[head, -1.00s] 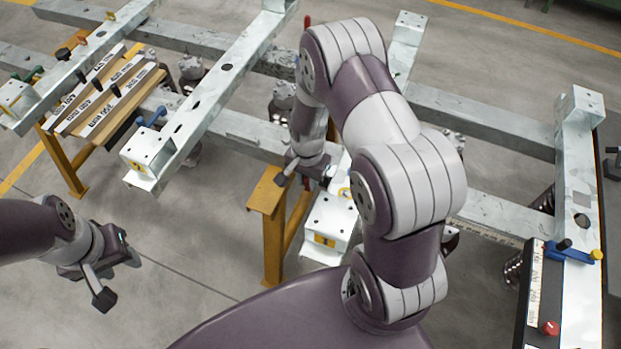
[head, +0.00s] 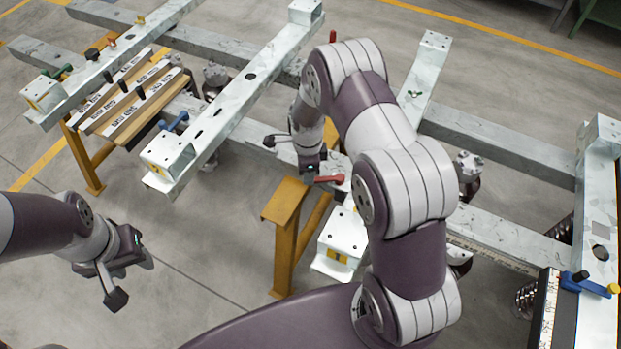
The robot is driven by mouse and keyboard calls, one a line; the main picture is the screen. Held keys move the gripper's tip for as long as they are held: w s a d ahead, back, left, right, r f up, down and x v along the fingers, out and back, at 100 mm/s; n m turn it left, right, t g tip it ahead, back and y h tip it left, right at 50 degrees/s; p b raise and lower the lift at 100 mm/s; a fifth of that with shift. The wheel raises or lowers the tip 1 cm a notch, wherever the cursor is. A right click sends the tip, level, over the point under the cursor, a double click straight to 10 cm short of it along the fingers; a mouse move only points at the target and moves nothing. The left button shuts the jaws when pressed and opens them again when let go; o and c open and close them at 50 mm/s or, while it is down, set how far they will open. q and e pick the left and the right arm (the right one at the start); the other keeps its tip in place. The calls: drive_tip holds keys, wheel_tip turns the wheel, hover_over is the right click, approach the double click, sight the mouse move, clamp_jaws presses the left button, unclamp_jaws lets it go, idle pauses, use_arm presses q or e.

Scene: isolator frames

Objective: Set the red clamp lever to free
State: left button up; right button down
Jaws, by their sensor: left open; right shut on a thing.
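The red clamp lever (head: 328,179) shows beside my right gripper, over the pale steel beam behind the ochre stand; it lies roughly level and points right in the picture. My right gripper (head: 308,171) is at the lever's left end and is shut on it. The exact contact is partly hidden by my wrist, and my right arm covers part of the beam to the right. My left gripper (head: 122,277) is open and empty above the bare floor at the lower left, far from the lever.
An ochre stand (head: 286,200) is just below and left of the lever. Pale steel crossbeams (head: 235,90) run over grey rails. A blue lever with a yellow tip (head: 590,284) is at the lower right. Floor at lower left is clear.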

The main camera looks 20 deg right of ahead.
drive_tip(key=w+m, duration=0.1)
drive_tip(key=w+d+m, duration=0.1)
drive_tip(key=w+m, duration=0.1)
drive_tip(key=shift+w+d+r+m+b, duration=0.2)
drive_tip(key=shift+d+m+b, duration=0.1)
drive_tip(key=shift+d+m, duration=0.1)
drive_tip(key=shift+w+d, duration=0.15)
idle(0.3)
drive_tip(key=c, duration=0.9)
unclamp_jaws()
drive_tip(key=shift+f, duration=0.1)
drive_tip(key=shift+c, duration=0.2)
wheel_tip(320, 180, up, 13)
drive_tip(key=shift+f+b, duration=0.2)
drive_tip(key=shift+b, duration=0.25)
